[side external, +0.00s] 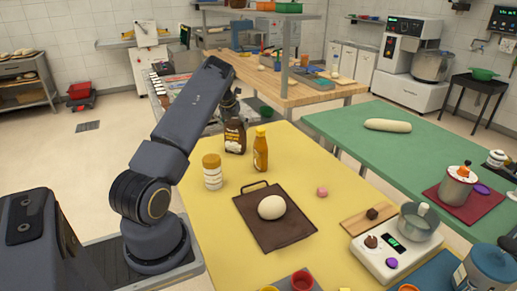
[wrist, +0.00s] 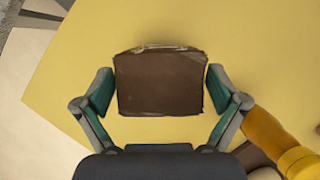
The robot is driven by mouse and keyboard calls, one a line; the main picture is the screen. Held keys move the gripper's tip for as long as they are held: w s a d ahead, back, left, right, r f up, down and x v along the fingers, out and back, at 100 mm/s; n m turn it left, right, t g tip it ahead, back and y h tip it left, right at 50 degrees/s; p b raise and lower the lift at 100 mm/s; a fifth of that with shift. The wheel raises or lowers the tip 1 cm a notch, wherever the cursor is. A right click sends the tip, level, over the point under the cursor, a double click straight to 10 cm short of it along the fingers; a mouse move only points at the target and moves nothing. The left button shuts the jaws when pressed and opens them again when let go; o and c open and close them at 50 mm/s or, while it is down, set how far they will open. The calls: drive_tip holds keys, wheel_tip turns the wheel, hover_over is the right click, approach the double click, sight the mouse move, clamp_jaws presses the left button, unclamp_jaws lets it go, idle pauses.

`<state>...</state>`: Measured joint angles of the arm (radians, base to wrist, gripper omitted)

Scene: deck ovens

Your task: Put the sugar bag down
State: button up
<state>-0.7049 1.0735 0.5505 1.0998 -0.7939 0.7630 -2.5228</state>
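The sugar bag appears to be the dark brown packet with a pale label (side external: 235,137), standing upright at the far left part of the yellow table (side external: 215,235). In the wrist view I see the brown packet (wrist: 160,82) from above, between my two fingers. My gripper (wrist: 160,88) is open, with a narrow yellow gap showing between each finger pad and the packet's sides. In the side view my gripper (side external: 229,104) is just above the packet's top, partly hidden by my arm. The packet's underside is hidden in the wrist view.
A yellow-orange bottle (side external: 260,152) stands close to the packet's right, also visible in the wrist view (wrist: 270,135). A white jar with an orange lid (side external: 212,172) is nearer. A brown tray (side external: 268,235) holds a pale dough ball (side external: 272,207).

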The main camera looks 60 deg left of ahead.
drive_tip(key=shift+r, duration=0.1)
drive_tip(key=shift+r, duration=0.35)
drive_tip(key=d+v, duration=0.1)
drive_tip(key=v, duration=1.1)
drive_tip(key=w+d+r+m+t+h, duration=0.1)
drive_tip(key=d+r+m, duration=0.4)
drive_tip(key=d, duration=0.4)
drive_tip(key=w+d+r+m+h, duration=0.1)
drive_tip(key=d+r+m, duration=0.2)
drive_tip(key=d+m, duration=0.55)
drive_tip(key=d+r+m+t+h, duration=0.1)
drive_tip(key=d+r+m, duration=0.2)
drive_tip(key=d+m, duration=0.45)
drive_tip(key=s+d+m, duration=0.8)
drive_tip(key=d+m, duration=0.3)
drive_tip(key=m, duration=0.1)
drive_tip(key=s+d+f+m, duration=0.1)
drive_tip(key=s+d+m, duration=0.7)
drive_tip(key=d+m, duration=0.3)
drive_tip(key=shift+d+m, duration=0.3)
drive_tip(key=shift+m, duration=0.2)
